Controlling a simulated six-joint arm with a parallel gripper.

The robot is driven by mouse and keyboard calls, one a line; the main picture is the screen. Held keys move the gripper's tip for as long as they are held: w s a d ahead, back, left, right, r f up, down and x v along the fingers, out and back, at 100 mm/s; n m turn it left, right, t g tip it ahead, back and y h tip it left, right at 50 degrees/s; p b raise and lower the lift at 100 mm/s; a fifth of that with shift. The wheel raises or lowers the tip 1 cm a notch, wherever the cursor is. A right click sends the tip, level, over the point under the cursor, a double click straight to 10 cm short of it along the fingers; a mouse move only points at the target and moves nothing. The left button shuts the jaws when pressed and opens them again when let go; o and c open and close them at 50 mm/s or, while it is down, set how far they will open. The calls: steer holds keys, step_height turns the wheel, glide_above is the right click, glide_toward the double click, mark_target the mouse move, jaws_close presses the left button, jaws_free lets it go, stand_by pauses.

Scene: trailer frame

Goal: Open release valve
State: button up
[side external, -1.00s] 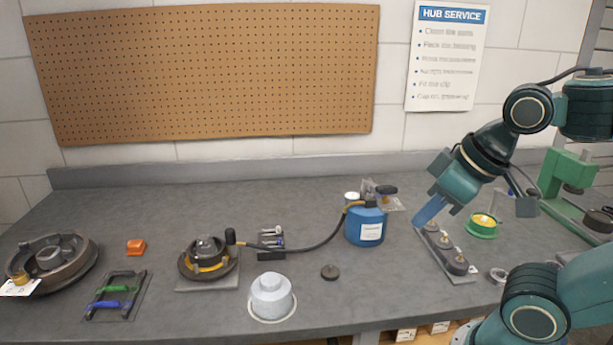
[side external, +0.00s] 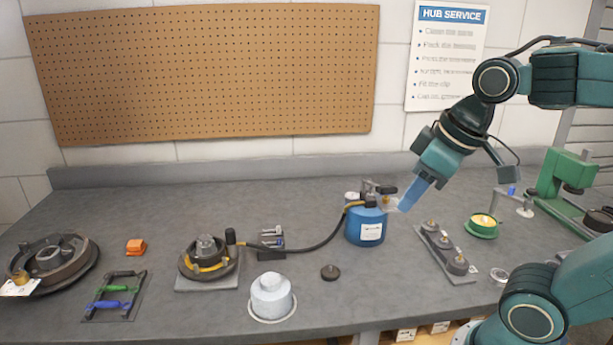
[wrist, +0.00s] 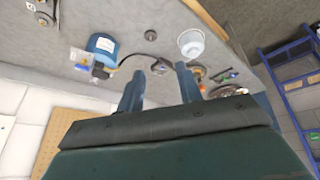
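A blue canister (side external: 366,226) with a white label stands near the middle right of the bench. On its top are a small valve fitting with a dark knob (side external: 387,189) and a pale tag (side external: 391,205). A black hose (side external: 318,245) runs from it to the hub. The wrist view also shows the canister (wrist: 103,46), left of the fingers. My gripper (side external: 408,205) is just right of the canister top, close to the tag; contact cannot be told. In the wrist view its fingers (wrist: 158,85) are apart with nothing between them.
The hub (side external: 207,259) sits on a grey plate to the left. A grey pot (side external: 271,296) and a dark disc (side external: 330,272) lie in front. A tray of knobs (side external: 444,250), a green-yellow dish (side external: 484,226) and a green press (side external: 563,183) are to the right.

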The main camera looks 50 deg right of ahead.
steer(key=w+d+r+n+g, duration=0.3)
steer(key=w+d+n, duration=0.1)
steer(key=w+d, duration=0.7)
steer(key=w+d+f+n+g, duration=0.1)
steer(key=w+d+f+n, duration=0.1)
steer(key=d, duration=0.6)
steer(key=w+d+f+n+g, duration=0.1)
steer(key=w+d+f+n, duration=0.1)
steer(key=d, duration=0.6)
steer(key=shift+w+d+f, duration=0.2)
steer(key=shift+w+d, duration=0.2)
steer(key=shift+w, duration=0.1)
step_height(320, 180, down, 14)
steer(key=shift+r, duration=0.1)
steer(key=shift+c, duration=0.2)
jaws_close()
